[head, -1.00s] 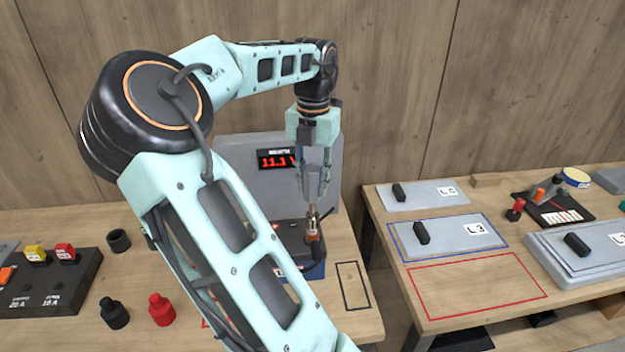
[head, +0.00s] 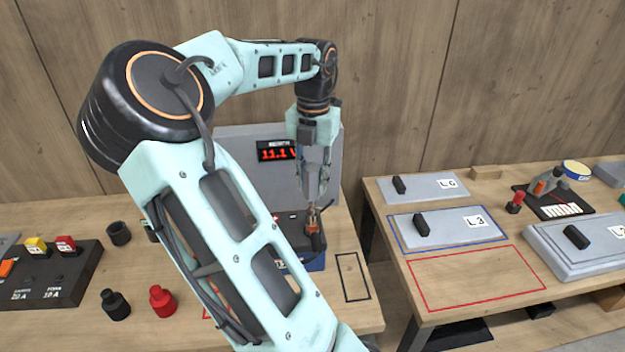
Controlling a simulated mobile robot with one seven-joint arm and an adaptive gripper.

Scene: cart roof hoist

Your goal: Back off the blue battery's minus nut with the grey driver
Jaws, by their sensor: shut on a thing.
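The blue battery (head: 316,263) stands on the left bench, partly hidden behind my arm. Its dark top carries a cable clamp with an orange-copper part (head: 313,222) at the near right terminal. My gripper (head: 313,193) points down above this terminal, its fingers closed around a slim grey thing that looks like the grey driver (head: 313,180). The lower end of the driver is close over the clamp. I cannot tell whether it touches the nut, and the nut itself is too small to make out.
A grey panel with a red 11.1 V display (head: 276,151) stands behind the battery. Black (head: 115,305) and red (head: 162,305) caps and a fuse block (head: 50,278) are at left. The right bench holds grey plates (head: 448,229); a gap separates the benches.

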